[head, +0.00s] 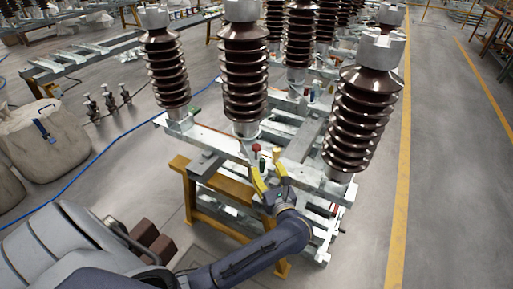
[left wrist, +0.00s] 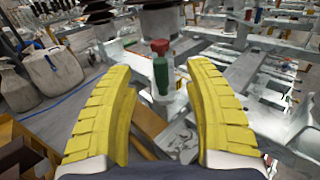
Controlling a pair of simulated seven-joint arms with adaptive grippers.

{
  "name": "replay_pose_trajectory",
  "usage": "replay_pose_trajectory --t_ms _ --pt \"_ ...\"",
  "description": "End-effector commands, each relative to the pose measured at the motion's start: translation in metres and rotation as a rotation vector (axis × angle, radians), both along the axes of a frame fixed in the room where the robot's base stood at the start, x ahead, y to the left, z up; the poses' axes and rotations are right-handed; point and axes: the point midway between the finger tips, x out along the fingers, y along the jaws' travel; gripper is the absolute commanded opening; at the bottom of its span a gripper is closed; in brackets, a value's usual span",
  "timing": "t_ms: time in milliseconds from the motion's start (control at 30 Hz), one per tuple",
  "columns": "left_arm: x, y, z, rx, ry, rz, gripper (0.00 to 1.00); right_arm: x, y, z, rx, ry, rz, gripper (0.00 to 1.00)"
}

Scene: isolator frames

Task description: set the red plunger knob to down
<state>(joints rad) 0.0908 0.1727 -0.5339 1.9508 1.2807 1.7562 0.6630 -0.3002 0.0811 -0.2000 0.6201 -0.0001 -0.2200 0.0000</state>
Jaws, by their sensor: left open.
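The red plunger knob (head: 256,148) stands above the steel frame, in front of the middle insulator. In the left wrist view the red knob (left wrist: 160,46) shows at top centre, just above a green cylinder (left wrist: 160,76). My left gripper (head: 267,168) has yellow fingers and is open and empty. In the left wrist view its fingers (left wrist: 160,72) stand left and right of the green cylinder, with clear gaps on both sides. The knob appears beyond the fingertips, and I see no contact. My right gripper is in neither view.
Tall brown ribbed insulators (head: 244,80) rise behind and right of the knob (head: 360,115). The galvanised frame rests on a yellow stand (head: 190,190). Beige sacks (head: 45,135) and a blue cable (head: 100,155) lie left.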

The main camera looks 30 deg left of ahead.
Motion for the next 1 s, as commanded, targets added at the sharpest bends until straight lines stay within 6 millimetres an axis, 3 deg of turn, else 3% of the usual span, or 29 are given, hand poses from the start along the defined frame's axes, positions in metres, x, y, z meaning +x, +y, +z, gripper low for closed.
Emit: replay_pose_trajectory --t_ms 500,1000 --pt "0.060 0.069 0.001 0.004 0.000 0.001 0.53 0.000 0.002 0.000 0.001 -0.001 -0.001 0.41" --pt "0.082 0.093 0.001 0.001 0.000 0.000 0.53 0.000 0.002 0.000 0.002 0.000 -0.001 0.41"
